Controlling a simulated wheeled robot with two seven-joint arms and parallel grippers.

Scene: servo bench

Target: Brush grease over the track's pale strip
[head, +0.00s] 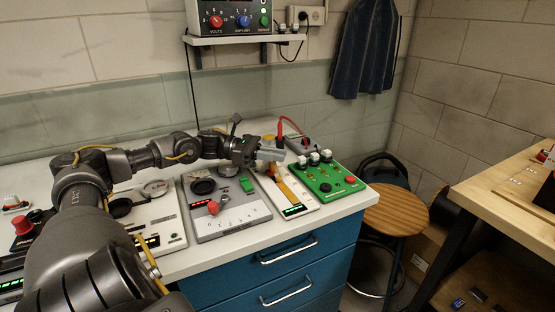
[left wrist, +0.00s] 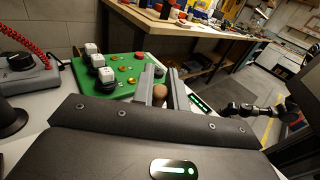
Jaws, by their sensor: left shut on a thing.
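The track (head: 309,203) is a narrow white panel with a green-lit readout at its front end, on the bench between a grey dial unit and a green board. An amber-brown strip (head: 285,188) runs along it; its far end is hidden by my gripper. My left gripper (head: 270,154) is above the track's far end. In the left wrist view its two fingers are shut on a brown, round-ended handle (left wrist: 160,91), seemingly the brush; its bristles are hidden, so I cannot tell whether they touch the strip. A dark jointed arm (left wrist: 262,110), seemingly my right one, shows there; its gripper state is unclear.
The green board (head: 325,186) with white-capped parts and a red button stands close on the track's right. The grey dial unit (head: 235,222) with a red knob is on its left. A meter (head: 298,144) with a red lead lies behind. A stool (head: 396,210) stands beyond the bench.

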